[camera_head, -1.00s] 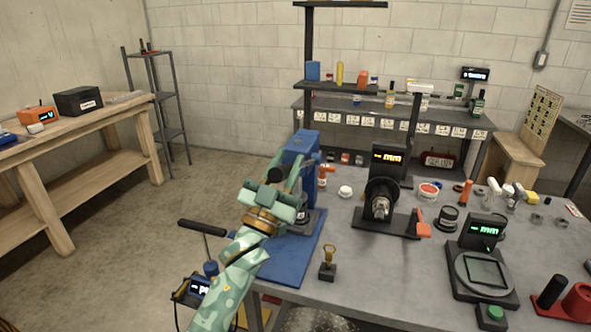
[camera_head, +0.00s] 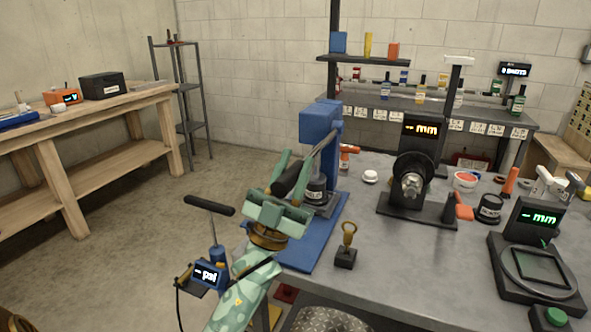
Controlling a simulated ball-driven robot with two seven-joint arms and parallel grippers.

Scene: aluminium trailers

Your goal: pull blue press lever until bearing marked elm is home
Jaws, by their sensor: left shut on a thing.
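The blue press (camera_head: 320,122) stands on a blue base plate (camera_head: 305,255) at the left end of the grey bench. Its lever (camera_head: 323,143), a grey rod with a black grip, slants down from the press head toward me. My left gripper (camera_head: 287,184) is shut on the black grip of the lever. A dark round piece (camera_head: 316,190) with pale lettering sits under the press head, partly behind my gripper. The lettering is too small to read surely, and how deep any bearing sits is hidden. My right gripper is out of view.
A brass-handled tool on a dark block (camera_head: 345,259) stands right of the base plate. A pump with a black T-handle (camera_head: 210,206) stands left of my arm. Bare bench lies front centre.

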